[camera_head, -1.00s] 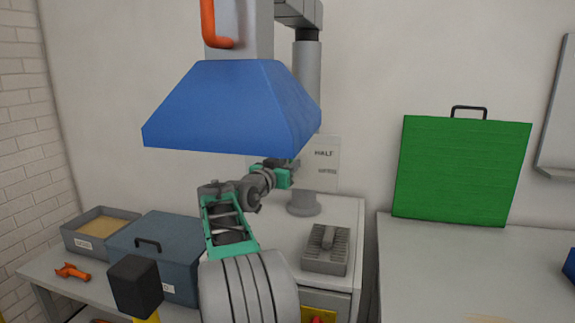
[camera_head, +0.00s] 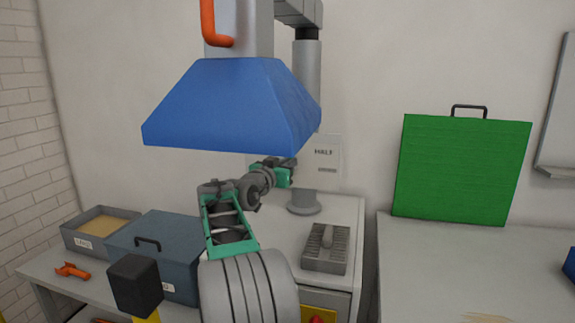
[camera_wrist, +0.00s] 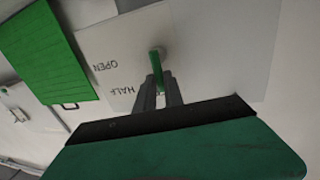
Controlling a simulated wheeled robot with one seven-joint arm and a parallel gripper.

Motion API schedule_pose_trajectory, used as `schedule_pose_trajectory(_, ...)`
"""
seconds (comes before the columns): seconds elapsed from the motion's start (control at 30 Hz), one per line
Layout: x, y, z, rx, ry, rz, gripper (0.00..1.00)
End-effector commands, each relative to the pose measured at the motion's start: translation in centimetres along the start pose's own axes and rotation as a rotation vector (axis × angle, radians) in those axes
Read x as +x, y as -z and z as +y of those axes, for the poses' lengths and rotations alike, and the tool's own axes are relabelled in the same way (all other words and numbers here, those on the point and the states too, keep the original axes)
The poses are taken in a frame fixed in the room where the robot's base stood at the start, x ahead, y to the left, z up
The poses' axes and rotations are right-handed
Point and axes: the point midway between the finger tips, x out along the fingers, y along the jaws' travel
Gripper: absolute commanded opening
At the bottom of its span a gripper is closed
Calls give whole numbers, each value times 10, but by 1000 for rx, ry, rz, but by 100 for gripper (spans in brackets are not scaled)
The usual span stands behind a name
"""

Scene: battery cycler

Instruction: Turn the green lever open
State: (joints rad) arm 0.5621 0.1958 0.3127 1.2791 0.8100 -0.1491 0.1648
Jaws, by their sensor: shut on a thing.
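The green lever (camera_wrist: 157,72) shows in the wrist view, fixed by a round grey pivot to a pale plate (camera_wrist: 215,45). The plate carries the words OPEN and HALF to the left of the lever. My gripper (camera_wrist: 160,88) is shut on the lever's free end, with a grey finger on each side. In the head view, my gripper (camera_head: 285,168) is beside the plate (camera_head: 327,160) on the back wall, below the blue hood. The lever is not clear there, and the hood and my arm cover part of that area.
The blue hood (camera_head: 235,105) hangs above my arm. A grey ribbed block (camera_head: 327,250) and a round grey stub (camera_head: 304,203) stand on the cabinet below. A blue-grey box (camera_head: 175,235) is at the left, a green panel (camera_head: 460,170) at the right.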

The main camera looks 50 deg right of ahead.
Motion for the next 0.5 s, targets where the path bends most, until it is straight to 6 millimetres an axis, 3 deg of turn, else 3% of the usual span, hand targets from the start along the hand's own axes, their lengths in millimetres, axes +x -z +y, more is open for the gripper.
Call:
schedule_pose_trajectory(0.27, 1, -3, 4, 93, -1, -17, 0)
schedule_pose_trajectory(0.5, 2, -5, 9, 273, 0, -52, 0)
